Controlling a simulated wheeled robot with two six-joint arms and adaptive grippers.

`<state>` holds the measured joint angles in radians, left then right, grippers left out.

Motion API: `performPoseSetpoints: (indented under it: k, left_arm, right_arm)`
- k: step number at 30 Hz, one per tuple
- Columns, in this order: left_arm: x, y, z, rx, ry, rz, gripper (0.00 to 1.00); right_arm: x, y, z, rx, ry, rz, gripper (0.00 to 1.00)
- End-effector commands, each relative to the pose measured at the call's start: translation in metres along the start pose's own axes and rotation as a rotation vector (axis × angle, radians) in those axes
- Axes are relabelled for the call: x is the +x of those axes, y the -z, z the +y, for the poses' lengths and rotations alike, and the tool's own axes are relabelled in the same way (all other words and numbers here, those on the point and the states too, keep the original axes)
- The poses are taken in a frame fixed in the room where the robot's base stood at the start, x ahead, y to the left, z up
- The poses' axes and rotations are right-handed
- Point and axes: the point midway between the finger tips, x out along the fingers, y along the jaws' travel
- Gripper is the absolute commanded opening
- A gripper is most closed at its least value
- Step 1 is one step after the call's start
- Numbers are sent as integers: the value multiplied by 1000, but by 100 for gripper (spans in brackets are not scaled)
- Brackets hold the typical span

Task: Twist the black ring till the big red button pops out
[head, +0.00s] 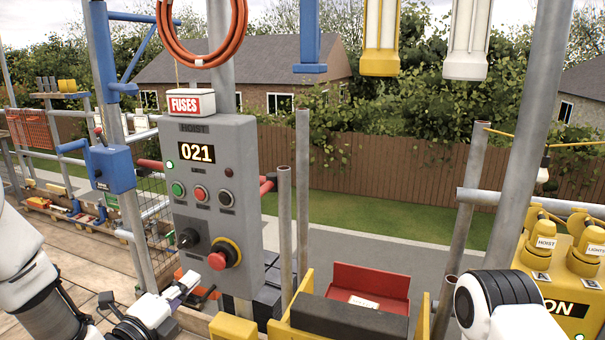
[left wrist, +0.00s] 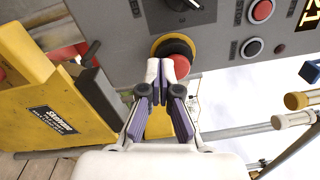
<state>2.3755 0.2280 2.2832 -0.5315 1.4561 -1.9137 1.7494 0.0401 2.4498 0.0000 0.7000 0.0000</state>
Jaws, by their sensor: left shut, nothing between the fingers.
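The big red button (head: 217,261) sits at the lower part of the grey hoist box, inside a black ring (head: 230,246) with a yellow plate behind it. In the left wrist view the red button (left wrist: 181,66) and black ring (left wrist: 178,47) lie just beyond my left fingertips, which hide part of them. My left gripper (head: 190,281) is below and left of the button in the head view, apart from it there. In the left wrist view its fingers (left wrist: 161,66) are closed together and empty; contact with the button cannot be told. My right gripper does not show.
The hoist box (head: 198,135) also has a black selector knob (head: 187,238), a display reading 021 and small buttons. A red tray (head: 371,285) and yellow parts stand right of it. A yellow control box (head: 565,262) is at the far right. Poles stand around.

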Motion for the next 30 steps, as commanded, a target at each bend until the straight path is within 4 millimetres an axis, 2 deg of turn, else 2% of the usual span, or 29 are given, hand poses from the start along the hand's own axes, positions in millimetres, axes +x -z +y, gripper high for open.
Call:
performPoseSetpoints:
  k: [1, 3, 4, 7, 13, 20, 24, 30]
  left_arm:
    - [0, -6, -15, 123, 0, -2, 0]
    - [-2, -13, -26, 287, -7, -4, 0]
    - [-3, -17, -30, 314, -12, -4, 0]
    - [-7, -21, -29, 292, -31, -6, 0]
    - [0, -20, -22, 286, -43, -5, 0]
    - [33, -20, -22, 286, -41, -4, 0]
    - [52, -20, -18, 286, -40, -5, 0]
    - [62, -21, -19, 283, -41, -7, 0]
  right_arm:
    - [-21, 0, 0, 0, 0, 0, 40]
    - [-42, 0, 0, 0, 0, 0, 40]
    - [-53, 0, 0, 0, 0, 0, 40]
    - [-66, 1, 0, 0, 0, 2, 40]
    - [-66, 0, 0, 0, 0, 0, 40]
    - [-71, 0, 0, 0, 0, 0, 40]
    - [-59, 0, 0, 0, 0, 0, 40]
    - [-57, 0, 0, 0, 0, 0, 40]
